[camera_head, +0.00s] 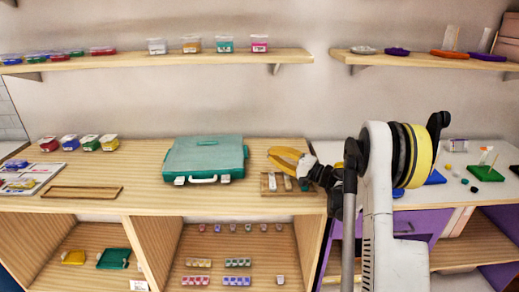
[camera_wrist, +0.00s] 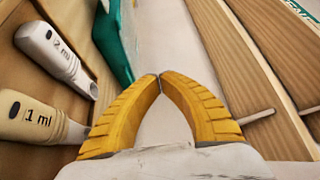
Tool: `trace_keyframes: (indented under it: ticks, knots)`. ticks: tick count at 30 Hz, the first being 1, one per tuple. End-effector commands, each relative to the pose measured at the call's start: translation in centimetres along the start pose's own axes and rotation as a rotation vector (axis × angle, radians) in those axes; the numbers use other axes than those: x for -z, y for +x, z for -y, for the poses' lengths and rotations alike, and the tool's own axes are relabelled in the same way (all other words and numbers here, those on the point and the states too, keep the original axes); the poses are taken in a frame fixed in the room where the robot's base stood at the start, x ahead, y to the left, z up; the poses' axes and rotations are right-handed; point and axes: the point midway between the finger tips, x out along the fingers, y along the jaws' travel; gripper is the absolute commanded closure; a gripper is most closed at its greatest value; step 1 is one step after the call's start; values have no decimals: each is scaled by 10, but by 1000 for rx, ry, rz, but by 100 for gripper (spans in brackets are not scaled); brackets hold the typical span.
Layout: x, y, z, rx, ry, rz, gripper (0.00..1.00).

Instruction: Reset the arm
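My gripper (camera_head: 270,154) is at the end of my arm, over the right part of the wooden counter, beside the teal case and above a small wooden tray. In the wrist view its two yellow fingers (camera_wrist: 160,76) meet at the tips, with nothing seen between them. The small wooden tray (camera_head: 265,187) lies below the gripper and holds light-coloured handled tools. In the wrist view, two handles marked "1 ml" (camera_wrist: 36,117) and "2 ml" (camera_wrist: 50,48) lie left of the fingers.
The closed teal case (camera_head: 205,157) lies left of the gripper. Small lidded boxes (camera_head: 89,143) and an empty wooden tray (camera_head: 82,192) are farther left. Wall shelves (camera_head: 180,60) hold more boxes. Coloured boards (camera_head: 486,173) lie on the right counter beyond my arm. Bare counter lies left of the case.

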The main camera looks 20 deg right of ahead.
Motion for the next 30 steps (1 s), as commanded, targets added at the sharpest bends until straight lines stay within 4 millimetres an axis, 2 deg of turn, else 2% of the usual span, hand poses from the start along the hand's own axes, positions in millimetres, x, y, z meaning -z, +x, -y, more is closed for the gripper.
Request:
trace_keyframes:
  ticks: [3, 7, 11, 14, 16, 20, 23, 26, 30]
  knots:
    - [0, -6, 0, 0, 0, 0, 100]
    - [-3, -5, 2, -8, -2, 4, 100]
    - [-24, 10, 15, -78, -23, 36, 100]
    - [-60, 25, 33, -187, -63, 84, 100]
    - [-92, 31, 45, -281, -105, 124, 100]
    - [-153, 27, 64, -449, -197, 191, 100]
    - [-198, 12, 75, -571, -282, 239, 100]
    - [-240, -13, 83, -686, -377, 283, 100]
    - [-290, -59, 87, -834, -529, 336, 100]
